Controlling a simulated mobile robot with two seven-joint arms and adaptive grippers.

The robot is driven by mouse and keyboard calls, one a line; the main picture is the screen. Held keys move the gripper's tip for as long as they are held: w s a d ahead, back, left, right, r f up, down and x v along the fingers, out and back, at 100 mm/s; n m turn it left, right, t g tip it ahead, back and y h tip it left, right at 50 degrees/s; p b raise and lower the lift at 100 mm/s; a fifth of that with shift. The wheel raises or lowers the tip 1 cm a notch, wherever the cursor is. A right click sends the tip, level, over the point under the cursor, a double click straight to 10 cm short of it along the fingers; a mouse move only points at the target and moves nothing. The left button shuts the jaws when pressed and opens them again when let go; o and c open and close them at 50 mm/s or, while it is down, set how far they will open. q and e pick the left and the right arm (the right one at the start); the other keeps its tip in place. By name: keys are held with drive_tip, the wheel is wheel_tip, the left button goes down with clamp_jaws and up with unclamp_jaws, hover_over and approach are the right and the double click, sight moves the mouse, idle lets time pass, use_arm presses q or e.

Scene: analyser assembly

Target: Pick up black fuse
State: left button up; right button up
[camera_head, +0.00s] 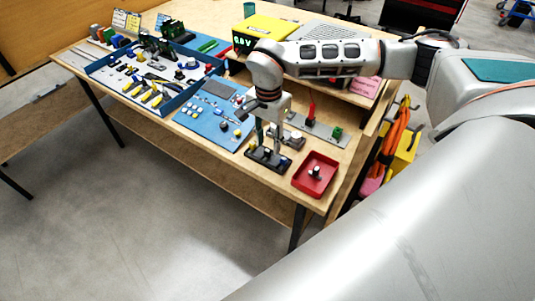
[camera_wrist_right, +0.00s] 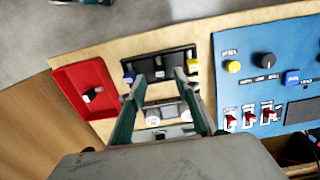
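A small black and white piece (camera_head: 316,171) lies in the red tray (camera_head: 328,188) at the table's front right corner. It also shows in the right wrist view (camera_wrist_right: 92,95); I cannot tell whether it is the black fuse. A black holder (camera_head: 256,155) stands beside the tray, with a blue piece (camera_wrist_right: 129,78) and a yellow piece (camera_wrist_right: 192,66) at its ends. My right gripper (camera_wrist_right: 162,76) points down over the holder's middle, its two fingers apart. Whether the fingers touch anything between them is unclear. My left gripper is not in view.
A blue panel (camera_head: 205,122) with knobs and switches lies left of the holder. A blue-rimmed tray (camera_head: 185,98) with several parts lies farther left. A yellow meter (camera_head: 265,28) stands at the back. A plate with a red part (camera_head: 311,112) is behind my gripper.

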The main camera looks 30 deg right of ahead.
sight(268, 149)
drive_tip(key=shift+f, duration=1.35)
drive_tip(key=c, duration=0.8)
drive_tip(key=shift+c, duration=0.2)
drive_tip(key=shift+r, duration=0.1)
wheel_tip(268, 149, up, 20)
drive_tip(key=p, duration=0.1)
drive_tip(key=shift+o, duration=0.2)
clamp_jaws()
drive_tip(key=shift+p, duration=0.75)
